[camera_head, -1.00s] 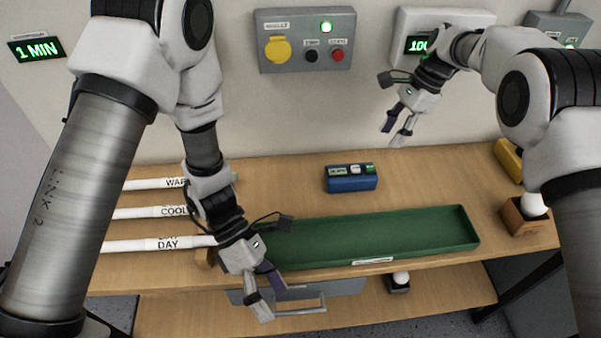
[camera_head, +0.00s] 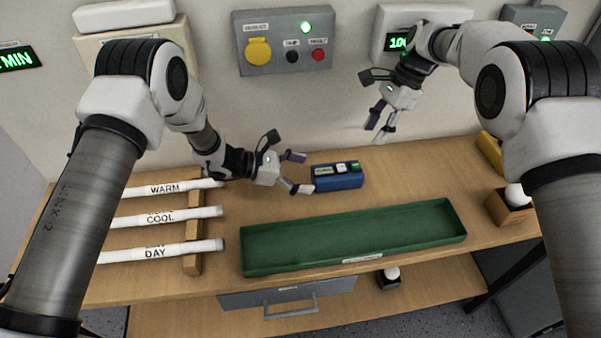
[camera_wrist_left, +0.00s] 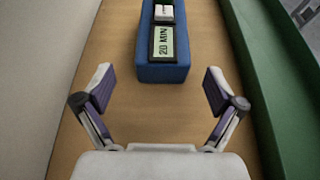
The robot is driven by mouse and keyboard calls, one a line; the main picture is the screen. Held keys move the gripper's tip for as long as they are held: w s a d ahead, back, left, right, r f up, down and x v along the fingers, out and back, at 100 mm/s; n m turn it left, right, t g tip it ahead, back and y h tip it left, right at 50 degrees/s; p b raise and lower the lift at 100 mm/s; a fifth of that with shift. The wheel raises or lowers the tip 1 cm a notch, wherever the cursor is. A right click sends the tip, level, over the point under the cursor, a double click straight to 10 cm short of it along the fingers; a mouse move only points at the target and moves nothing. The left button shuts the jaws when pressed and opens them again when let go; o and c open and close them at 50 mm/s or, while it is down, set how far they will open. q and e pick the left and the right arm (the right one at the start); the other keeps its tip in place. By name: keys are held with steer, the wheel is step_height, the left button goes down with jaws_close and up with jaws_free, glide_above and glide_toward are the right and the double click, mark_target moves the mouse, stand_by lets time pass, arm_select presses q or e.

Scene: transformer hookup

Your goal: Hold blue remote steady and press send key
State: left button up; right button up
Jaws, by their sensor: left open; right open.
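The blue remote (camera_head: 338,182) lies on the wooden table behind the green tray. My right gripper (camera_head: 379,124) is open and empty, above and to the right of the remote, near the wall.
The green tray (camera_head: 350,257) lies in front of the remote. Tubes labelled WARM, COOL and DAY (camera_head: 155,252) rest on a wooden rack at left. A grey wall box (camera_head: 284,62) has a yellow knob and buttons. A wooden holder with a white bulb (camera_head: 513,207) stands at right.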

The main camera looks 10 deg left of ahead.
mark_target(329, 178)
arm_select(q)
steer(key=x, duration=0.7)
steer(key=shift+s, duration=0.1)
steer(key=c, duration=1.3)
arm_select(e)
jaws_close()
arm_select(q)
steer(key=shift+s, duration=0.1)
